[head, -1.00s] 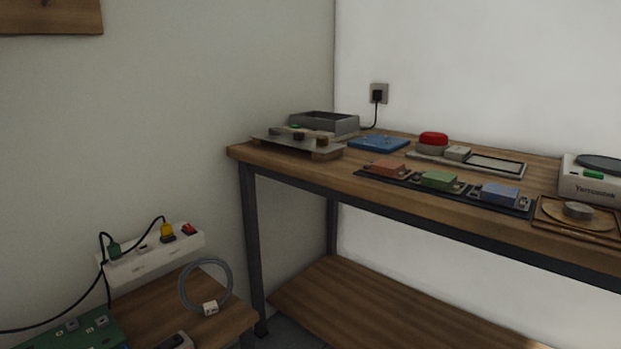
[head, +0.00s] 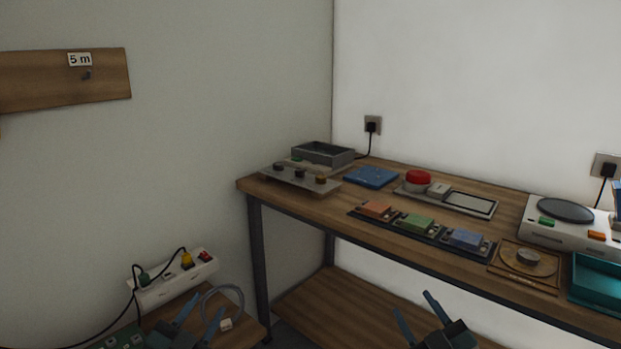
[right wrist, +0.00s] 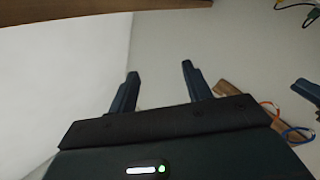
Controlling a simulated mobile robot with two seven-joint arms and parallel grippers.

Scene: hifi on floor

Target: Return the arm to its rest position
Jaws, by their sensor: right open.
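My right gripper (head: 412,302) is at the bottom of the head view, in front of the workbench and below its top. Its two fingers are apart with nothing between them. The right wrist view also shows these fingers (right wrist: 160,70) spread and empty. My left gripper (head: 209,301) is at the bottom left of the head view, in front of the low table. Its fingers are apart, and I see nothing held between them. A grey cable coil (head: 236,296) shows behind it, partly covered.
The workbench (head: 340,207) carries a grey tray (head: 330,157), a red button (head: 418,178), coloured blocks (head: 417,222) and a white scale (head: 552,230). A power strip (head: 172,281) with plugs stands at the low table's back. A wooden board (head: 70,82) hangs on the left wall.

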